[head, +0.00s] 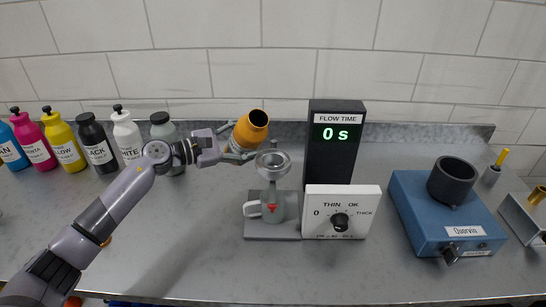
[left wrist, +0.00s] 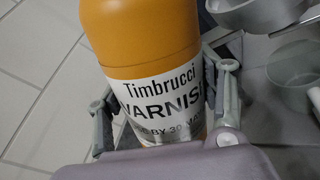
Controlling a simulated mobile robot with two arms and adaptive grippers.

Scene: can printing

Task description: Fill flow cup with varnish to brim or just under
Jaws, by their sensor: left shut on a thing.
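My left gripper (head: 235,143) is shut on the orange varnish bottle (head: 250,130), which it holds tilted with its open mouth up and toward the right. In the left wrist view the bottle (left wrist: 138,45) sits between both fingers, with its Timbrucci varnish label showing. The metal flow cup (head: 273,160) stands on its stand just below and right of the bottle. Its rim also shows in the left wrist view (left wrist: 250,14). A grey mug (head: 270,207) with a red mark stands under the cup. The varnish level inside the cup cannot be made out. My right gripper is not in view.
The flow time display (head: 336,135) reads 0 s behind the dial box (head: 342,212), close right of the cup. Several ink bottles (head: 95,145) line the left back. A blue machine (head: 447,215) stands at right.

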